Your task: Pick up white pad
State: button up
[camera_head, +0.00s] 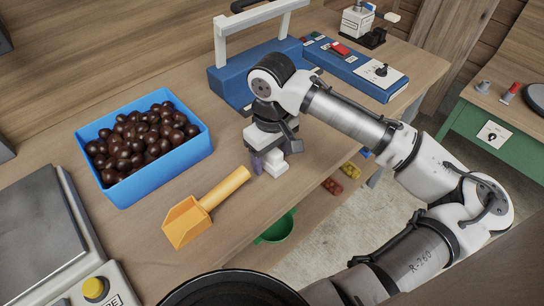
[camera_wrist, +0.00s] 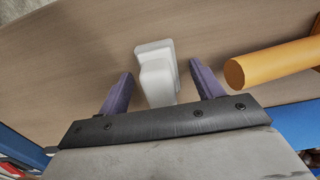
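The white pad (camera_wrist: 156,75) is a small, stepped white block on the wooden tabletop. In the wrist view it lies between the two purple fingers of my gripper (camera_wrist: 161,69), with a gap on each side. My gripper is open and points down over it. In the head view the pad (camera_head: 276,169) shows just below my gripper (camera_head: 262,165), close to the table's front edge. One finger shows clearly there; the other is largely hidden. I cannot tell how far the fingertips are above the table.
An orange scoop (camera_head: 205,207) lies left of my gripper, its handle end near the fingers. A blue crate (camera_head: 158,172) of chestnuts stands farther left. A blue toolbox (camera_head: 232,88) with a pale handle stands behind. A blue case (camera_head: 352,68) lies at the back right.

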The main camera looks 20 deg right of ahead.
jog(key=c, duration=1)
jog(key=shift+r, duration=0.15)
notch_tip(320, 180, up, 20)
jog(key=shift+f, duration=0.1)
jog(key=o, duration=0.3)
jog(key=shift+c, duration=1.1)
jog(key=shift+w, duration=0.1)
